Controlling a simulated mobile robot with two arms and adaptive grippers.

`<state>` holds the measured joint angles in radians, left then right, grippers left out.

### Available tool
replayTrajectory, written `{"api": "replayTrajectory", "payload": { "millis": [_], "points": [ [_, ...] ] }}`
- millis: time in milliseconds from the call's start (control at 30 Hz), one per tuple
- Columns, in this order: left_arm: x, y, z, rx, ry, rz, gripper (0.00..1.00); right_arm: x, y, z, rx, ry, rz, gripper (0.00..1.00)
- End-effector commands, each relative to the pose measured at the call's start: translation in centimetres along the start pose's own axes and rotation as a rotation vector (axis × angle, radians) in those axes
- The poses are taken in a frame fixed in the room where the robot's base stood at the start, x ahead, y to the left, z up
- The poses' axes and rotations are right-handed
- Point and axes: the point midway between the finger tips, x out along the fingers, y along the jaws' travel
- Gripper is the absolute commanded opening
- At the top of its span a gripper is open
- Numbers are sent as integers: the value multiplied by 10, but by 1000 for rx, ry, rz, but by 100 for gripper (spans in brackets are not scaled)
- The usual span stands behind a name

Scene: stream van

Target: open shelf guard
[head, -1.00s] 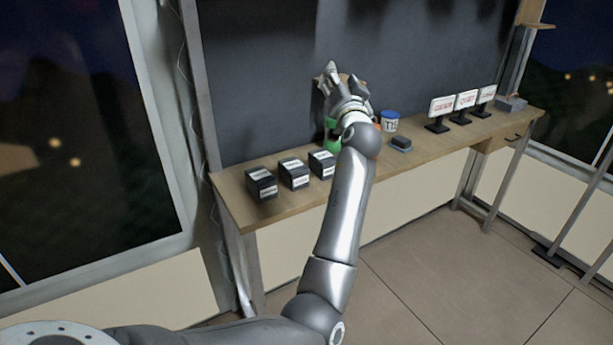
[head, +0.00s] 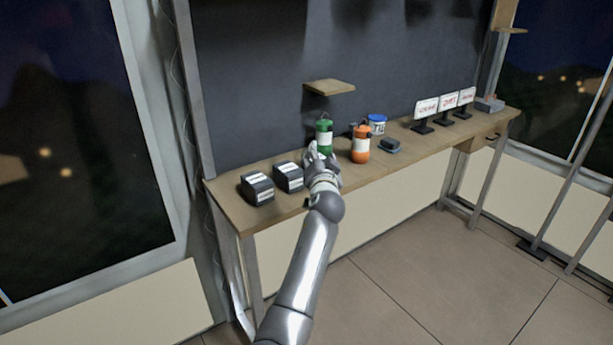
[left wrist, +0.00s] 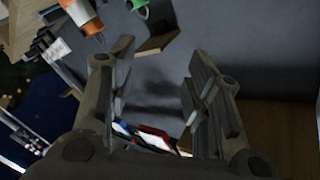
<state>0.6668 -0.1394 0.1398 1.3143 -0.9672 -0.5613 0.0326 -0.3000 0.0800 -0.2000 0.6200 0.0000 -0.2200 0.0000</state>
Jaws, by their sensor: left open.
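I cannot make out a separate shelf guard in either view. A small wooden wall shelf (head: 329,87) juts from the dark back panel (head: 260,80) above the long wooden table, and nothing shows on it. My left gripper (head: 316,154) is over the front part of the table, below the shelf and in front of a green bottle (head: 324,137). In the left wrist view the jaws (left wrist: 158,75) are apart, with no object clearly held. Small red, white and blue shapes (left wrist: 150,135) show between the fingers, too blurred to name. My right gripper is not in view.
On the table (head: 228,202) stand black boxes (head: 257,188), an orange bottle (head: 361,146), a blue-lidded tub (head: 377,124), a dark small block (head: 389,145) and several sign stands (head: 425,112). The floor (head: 420,270) in front is clear.

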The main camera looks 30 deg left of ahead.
Motion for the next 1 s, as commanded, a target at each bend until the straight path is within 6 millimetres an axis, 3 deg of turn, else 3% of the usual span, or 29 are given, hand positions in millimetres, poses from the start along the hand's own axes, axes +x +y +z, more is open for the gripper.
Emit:
{"api": "replayTrajectory", "payload": {
  "millis": [300, 867, 1000],
  "points": [
    [-2, 26, 24, 9, -18, 48, 46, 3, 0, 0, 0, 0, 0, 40],
    [-3, 29, 28, 10, -21, 54, 46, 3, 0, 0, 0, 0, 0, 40],
    [-7, 52, 51, 21, -44, 99, 46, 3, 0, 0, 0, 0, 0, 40]
  ]
}}
